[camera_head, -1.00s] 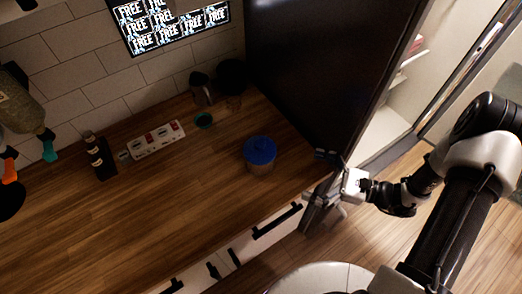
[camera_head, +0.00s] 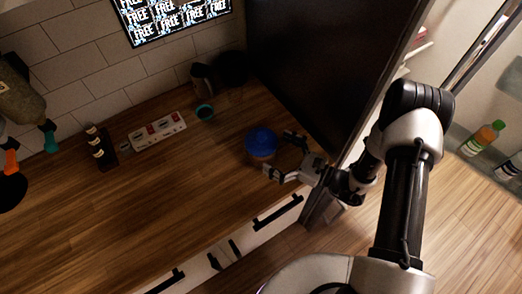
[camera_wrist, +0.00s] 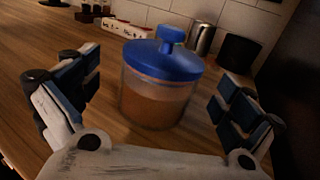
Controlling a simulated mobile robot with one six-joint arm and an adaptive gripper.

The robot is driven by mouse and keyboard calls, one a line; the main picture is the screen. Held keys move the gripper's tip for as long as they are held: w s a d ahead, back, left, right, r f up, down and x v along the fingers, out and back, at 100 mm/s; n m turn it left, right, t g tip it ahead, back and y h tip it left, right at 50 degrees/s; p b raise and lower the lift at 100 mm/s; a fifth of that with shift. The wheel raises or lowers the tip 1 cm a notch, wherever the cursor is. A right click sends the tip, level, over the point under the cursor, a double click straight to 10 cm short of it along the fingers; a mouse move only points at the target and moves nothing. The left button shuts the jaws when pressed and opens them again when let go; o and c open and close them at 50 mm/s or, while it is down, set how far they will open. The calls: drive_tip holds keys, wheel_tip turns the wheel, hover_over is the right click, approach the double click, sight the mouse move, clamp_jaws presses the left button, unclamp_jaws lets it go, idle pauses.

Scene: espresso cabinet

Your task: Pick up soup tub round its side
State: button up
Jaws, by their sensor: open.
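The soup tub (camera_head: 261,143) stands upright on the wooden counter near its right end. It is a clear round tub with brown contents and a blue knobbed lid. It also shows in the wrist view (camera_wrist: 157,92), ahead of and between my fingers. My gripper (camera_head: 277,155) is open, with its fingers pointing left toward the tub from the right. In the wrist view my gripper (camera_wrist: 160,100) has one finger to each side of the tub, with gaps between. I cannot tell how far the fingertips reach along its sides.
A dark tall panel (camera_head: 322,65) stands close behind and right of my gripper. The counter (camera_head: 150,200) left of the tub is clear.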

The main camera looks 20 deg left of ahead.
drive_tip(key=x, duration=0.5)
drive_tip(key=shift+w+a+r, duration=0.1)
drive_tip(key=shift+w+r, duration=0.15)
drive_tip(key=shift+r, duration=0.1)
drive_tip(key=shift+c, duration=0.5)
drive_tip(key=c, duration=1.6)
